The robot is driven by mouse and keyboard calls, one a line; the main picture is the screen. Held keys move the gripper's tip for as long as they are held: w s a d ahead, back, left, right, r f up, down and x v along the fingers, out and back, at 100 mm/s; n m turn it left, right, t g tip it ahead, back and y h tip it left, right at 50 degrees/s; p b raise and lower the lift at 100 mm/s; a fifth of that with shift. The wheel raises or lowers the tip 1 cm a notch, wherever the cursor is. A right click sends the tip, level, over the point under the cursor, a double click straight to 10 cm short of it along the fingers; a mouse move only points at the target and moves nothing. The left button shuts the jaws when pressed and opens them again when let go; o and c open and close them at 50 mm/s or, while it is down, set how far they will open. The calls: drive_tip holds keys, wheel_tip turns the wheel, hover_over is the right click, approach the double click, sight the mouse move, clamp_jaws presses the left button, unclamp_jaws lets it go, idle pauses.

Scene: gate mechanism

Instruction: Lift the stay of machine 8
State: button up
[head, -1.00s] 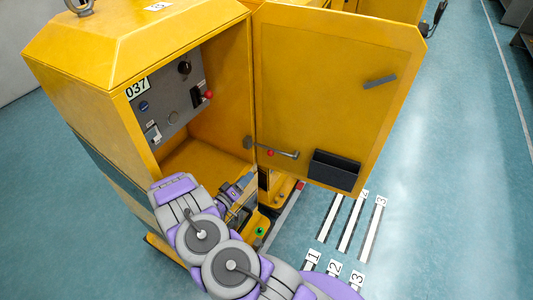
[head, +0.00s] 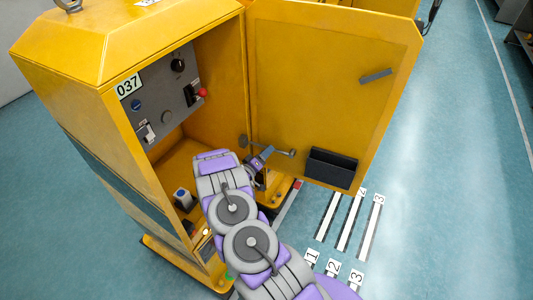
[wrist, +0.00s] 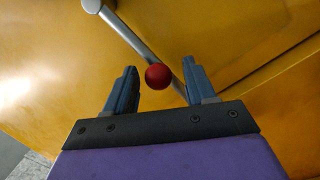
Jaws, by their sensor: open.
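The stay is a thin grey rod (head: 283,152) at the lower part of the open yellow door, by the hinge side. In the wrist view the rod (wrist: 128,37) runs diagonally from the upper left. Its red ball knob (wrist: 157,76) sits between my fingers; in the head view my gripper hides it. My gripper (wrist: 160,66) is open, with a finger on each side of the knob and visible gaps to both. In the head view my gripper (head: 263,157) is at the middle of the rod.
The yellow cabinet (head: 75,75) labelled 037 stands open, with a grey control panel (head: 155,105) inside. The open door (head: 325,80) carries a dark pocket (head: 330,168) right of the stay. Numbered floor strips (head: 350,225) lie on clear floor at right.

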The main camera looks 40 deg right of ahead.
drive_tip(key=shift+w+d, duration=0.2)
drive_tip(key=shift+d, duration=0.45)
drive_tip(key=shift+c, duration=0.4)
clamp_jaws()
drive_tip(key=shift+f, duration=0.1)
